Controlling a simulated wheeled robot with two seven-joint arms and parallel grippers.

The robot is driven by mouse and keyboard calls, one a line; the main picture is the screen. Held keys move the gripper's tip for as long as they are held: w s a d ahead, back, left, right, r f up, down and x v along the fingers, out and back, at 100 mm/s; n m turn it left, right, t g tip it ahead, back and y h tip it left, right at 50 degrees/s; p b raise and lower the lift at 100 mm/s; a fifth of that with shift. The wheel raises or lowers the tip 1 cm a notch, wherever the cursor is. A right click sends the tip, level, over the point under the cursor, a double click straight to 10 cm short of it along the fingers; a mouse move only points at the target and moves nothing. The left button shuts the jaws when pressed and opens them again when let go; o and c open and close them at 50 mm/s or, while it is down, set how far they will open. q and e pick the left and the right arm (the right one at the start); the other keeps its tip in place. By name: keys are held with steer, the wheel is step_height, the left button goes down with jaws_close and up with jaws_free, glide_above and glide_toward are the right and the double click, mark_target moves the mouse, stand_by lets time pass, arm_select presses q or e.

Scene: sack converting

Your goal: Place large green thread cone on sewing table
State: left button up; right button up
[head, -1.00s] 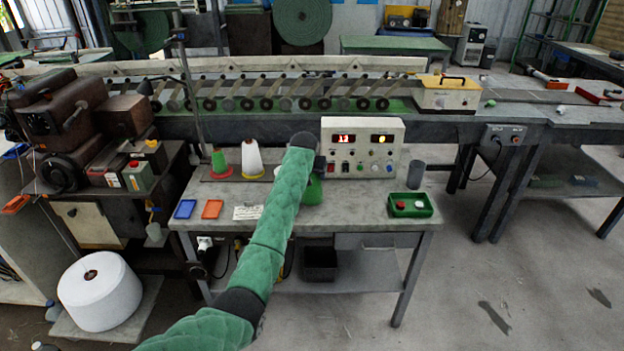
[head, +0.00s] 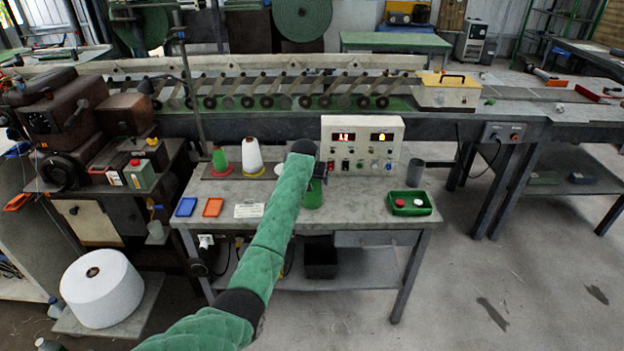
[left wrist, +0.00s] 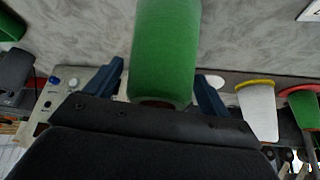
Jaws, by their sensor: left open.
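The large green thread cone (head: 313,196) stands on the grey sewing table (head: 365,205), in front of the control box and partly hidden by my left arm in the head view. In the left wrist view the green cone (left wrist: 166,45) lies between the two spread blue fingers of my left gripper (left wrist: 160,84), its brown core end close to the palm. A gap shows beside each finger, so the gripper is open around the cone's near end. In the head view my left gripper (head: 318,169) is just above the cone. My right gripper is not in view.
A control box (head: 362,146) with lit displays stands behind the cone. A white cone (head: 252,156) and a smaller green cone (head: 219,160) stand at the back left. A green button tray (head: 425,211) and a grey cup (head: 415,173) are at the right. Blue and orange trays lie front left.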

arm_select(q)
steer(key=b+v, duration=0.3)
steer(key=v, duration=0.9)
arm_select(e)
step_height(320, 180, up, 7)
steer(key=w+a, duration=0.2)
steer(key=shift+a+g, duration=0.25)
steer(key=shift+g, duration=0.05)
arm_select(q)
steer(key=s+a+f, duration=0.4)
steer(key=s+f, duration=0.8)
steer(key=f, duration=0.2)
steer(key=s+a+f+n, duration=0.1)
steer(key=s+a+f, duration=0.3)
steer(key=s+f, duration=1)
steer(key=s+a+f, duration=0.4)
steer(key=s+f, duration=0.7)
steer(key=f, duration=0.4)
steer(key=s+a+f+g, duration=0.2)
steer(key=s+f, duration=0.8)
steer(key=s, duration=0.5)
steer(key=s+a+f+g, duration=0.2)
steer(key=s+a+f, duration=0.1)
steer(key=s+f, duration=0.8)
steer(key=s, duration=0.3)
steer(key=shift+s+y, duration=0.4)
steer(key=shift+a, duration=0.1)
